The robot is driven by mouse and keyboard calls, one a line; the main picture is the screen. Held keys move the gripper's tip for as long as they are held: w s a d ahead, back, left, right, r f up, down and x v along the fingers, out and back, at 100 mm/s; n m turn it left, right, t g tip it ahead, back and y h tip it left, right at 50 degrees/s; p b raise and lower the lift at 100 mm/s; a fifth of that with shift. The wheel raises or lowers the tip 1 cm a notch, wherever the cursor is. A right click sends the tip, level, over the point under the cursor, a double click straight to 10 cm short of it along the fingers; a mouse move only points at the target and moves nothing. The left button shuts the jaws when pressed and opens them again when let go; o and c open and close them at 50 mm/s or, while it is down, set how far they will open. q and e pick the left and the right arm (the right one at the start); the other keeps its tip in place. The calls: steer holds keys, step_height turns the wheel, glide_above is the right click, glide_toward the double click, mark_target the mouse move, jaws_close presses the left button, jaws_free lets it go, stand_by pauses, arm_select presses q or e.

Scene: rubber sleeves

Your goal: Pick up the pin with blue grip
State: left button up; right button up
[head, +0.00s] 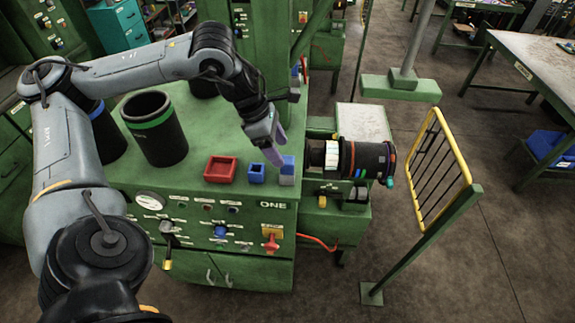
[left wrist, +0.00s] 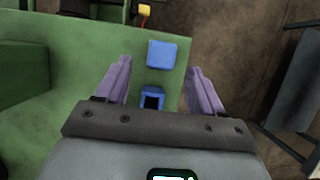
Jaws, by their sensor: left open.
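The pin with the blue grip (head: 288,164) appears as a blue block above a pale grey part, near the front right edge of the green machine top. In the left wrist view its blue top (left wrist: 162,54) lies ahead of and between the fingers, apart from both. My left gripper (head: 274,155) is open, its purple fingers pointing down just beside and above the pin. It also shows open and empty in the left wrist view (left wrist: 160,82). My right gripper is not in view.
A small blue square socket (head: 256,173) stands next to the pin, also seen in the left wrist view (left wrist: 152,98). A red square tray (head: 220,169) and a black cylinder with a green band (head: 155,128) stand to the left. A dark cylindrical machine part (head: 362,159) juts out at right.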

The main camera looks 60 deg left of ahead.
mark_target(287, 159)
arm_select(q)
steer(key=shift+p+x, duration=0.55)
steer(key=shift+x, duration=2.15)
steer(key=shift+w+d+r, duration=0.1)
steer(key=shift+w+d, duration=0.05)
steer(key=shift+d, duration=0.05)
steer(key=shift+c, duration=0.5)
steer(key=c, duration=1)
